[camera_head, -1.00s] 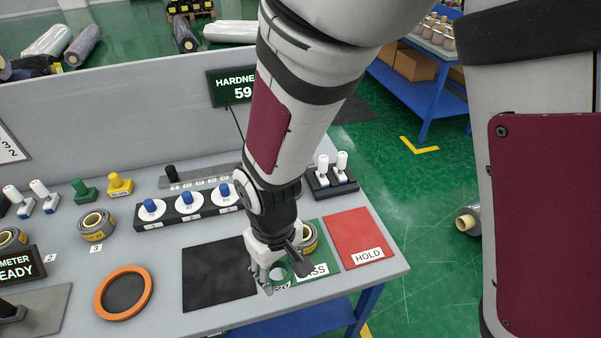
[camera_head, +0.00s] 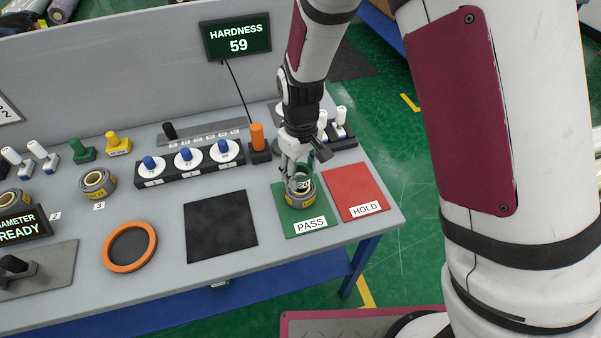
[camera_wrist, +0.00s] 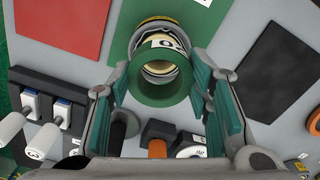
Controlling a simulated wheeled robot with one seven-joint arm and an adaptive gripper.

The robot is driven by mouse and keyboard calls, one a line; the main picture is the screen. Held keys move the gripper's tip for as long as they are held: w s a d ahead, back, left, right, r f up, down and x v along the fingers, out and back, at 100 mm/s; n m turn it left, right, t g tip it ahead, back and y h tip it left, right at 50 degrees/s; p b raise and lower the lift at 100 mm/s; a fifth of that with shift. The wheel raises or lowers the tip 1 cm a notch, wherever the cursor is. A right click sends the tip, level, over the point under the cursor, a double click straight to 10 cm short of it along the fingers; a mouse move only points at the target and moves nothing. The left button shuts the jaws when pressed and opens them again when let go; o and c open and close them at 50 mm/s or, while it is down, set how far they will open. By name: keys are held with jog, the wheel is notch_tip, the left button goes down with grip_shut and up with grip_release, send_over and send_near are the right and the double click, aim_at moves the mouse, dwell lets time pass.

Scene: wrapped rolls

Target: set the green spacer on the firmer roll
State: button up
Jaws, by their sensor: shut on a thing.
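My gripper (camera_head: 298,180) is shut on the green spacer, a ring that shows between the fingers in the wrist view (camera_wrist: 160,97). In the head view the fingers mostly hide it. A grey wrapped roll (camera_head: 301,201) with a yellowish band lies on the green PASS mat (camera_head: 285,221), directly under my gripper. In the wrist view the roll (camera_wrist: 158,27) shows behind and through the ring. I cannot tell whether spacer and roll touch. Another wrapped roll (camera_head: 97,183) lies by label 3, and one more (camera_head: 14,199) at the left edge.
The hardness display (camera_head: 237,37) reads 59. The red HOLD mat (camera_head: 352,187) is empty, right of the PASS mat. A black pad (camera_head: 220,226) and an orange ring (camera_head: 112,259) lie to the left. Blue-knobbed dials (camera_head: 187,165), an orange-topped post (camera_head: 257,140) and white-handled tools stand behind.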

jog(key=shift+f, duration=0.95)
jog(key=shift+f, duration=0.5)
jog(key=o, duration=0.9)
jog(key=shift+o, duration=0.2)
jog(key=s+d+r+m+t, duration=0.1)
jog(key=d+r, duration=0.1)
jog(key=r, duration=0.8)
jog(key=s+d+r+m, duration=0.1)
jog(key=d+r, duration=0.1)
jog(key=r, duration=0.8)
jog(key=s+d+r+m+t, duration=0.2)
jog(key=s+d+r+m, duration=0.1)
jog(key=s+d+r, duration=0.3)
jog(key=s+d+r+m+t, duration=0.2)
jog(key=s+d+r, duration=0.3)
jog(key=s+d, duration=0.3)
jog(key=shift+s+r+m+b, duration=0.35)
jog(key=shift+s+m+b, duration=0.1)
jog(key=shift+s, duration=0.8)
